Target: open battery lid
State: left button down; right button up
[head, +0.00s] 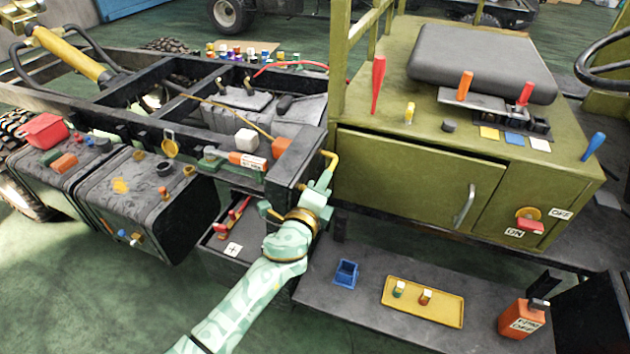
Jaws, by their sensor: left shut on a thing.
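The battery box (212,266) is a dark box with a white plus label, low on the chassis left of my left arm. Its top is open, and red parts (232,216) show inside. The dark battery lid (290,168) stands raised above the right side of the box. A yellow handle (331,157) sticks out at its right edge. My left gripper (327,171) is shut on this handle. My arm and gripper hide part of the lid and of the box's right side. My right gripper is not in view.
A green cabinet (405,185) stands close to the right of my left gripper. Dark tanks (155,205) lie left. Open floor is at lower left.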

pick_arm(q)
jog(key=shift+d+r, duration=0.15)
jog(key=shift+r, duration=0.05)
jog(key=c, duration=1.5)
grip_release()
jog(key=shift+f, duration=0.1)
jog(key=shift+o, duration=0.2)
jog(key=shift+s, duration=0.1)
jog(key=shift+s+f, duration=0.1)
jog(key=shift+s, duration=0.1)
jog(key=p+v, duration=0.2)
jog(key=v, duration=1.4)
jog(key=shift+w, duration=0.1)
